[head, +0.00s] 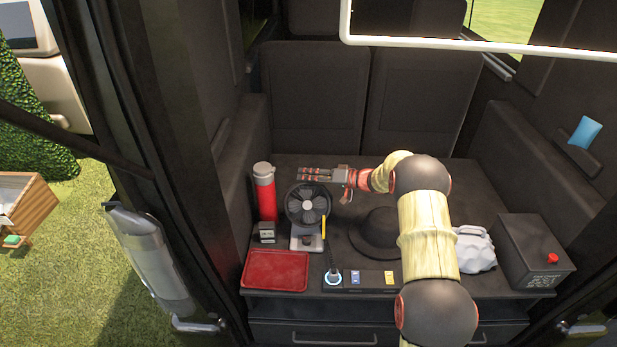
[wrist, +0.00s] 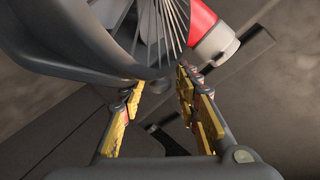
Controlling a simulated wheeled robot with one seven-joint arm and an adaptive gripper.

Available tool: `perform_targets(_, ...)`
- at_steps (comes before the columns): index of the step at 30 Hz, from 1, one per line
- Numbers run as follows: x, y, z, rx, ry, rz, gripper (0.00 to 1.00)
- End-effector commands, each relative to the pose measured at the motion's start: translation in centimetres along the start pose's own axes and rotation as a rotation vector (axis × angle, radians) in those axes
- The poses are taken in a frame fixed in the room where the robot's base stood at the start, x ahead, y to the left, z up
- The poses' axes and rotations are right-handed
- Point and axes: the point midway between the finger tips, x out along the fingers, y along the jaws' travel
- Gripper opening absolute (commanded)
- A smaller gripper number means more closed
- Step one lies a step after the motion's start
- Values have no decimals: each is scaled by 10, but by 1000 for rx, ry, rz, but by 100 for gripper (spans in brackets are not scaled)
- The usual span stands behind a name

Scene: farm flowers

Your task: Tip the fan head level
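A small dark fan stands on the shelf, with a round caged fan head (head: 307,205) above a pale base (head: 307,242). The head's face is turned towards the head camera and seems tilted upward; the exact angle is hard to tell. My gripper (head: 303,174) reaches in from the right, just above the top of the fan head. In the wrist view, the fan's grille and rim (wrist: 150,30) fill the top, just beyond the fingertips. My gripper (wrist: 160,86) is open there, with its yellow-padded fingers apart and nothing held. Whether a finger touches the rim is unclear.
A red bottle (head: 265,192) stands close left of the fan and shows in the wrist view (wrist: 205,28). A red tray (head: 275,270), a dark hat (head: 378,235), a switch panel (head: 372,281) and a black box (head: 535,252) share the shelf. Seat backs rise behind.

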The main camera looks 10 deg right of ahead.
Motion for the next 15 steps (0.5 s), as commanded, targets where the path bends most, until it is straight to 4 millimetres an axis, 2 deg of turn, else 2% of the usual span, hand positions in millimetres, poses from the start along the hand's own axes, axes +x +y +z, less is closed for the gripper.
perform_targets(15,0,0,0,0,0,0,1)
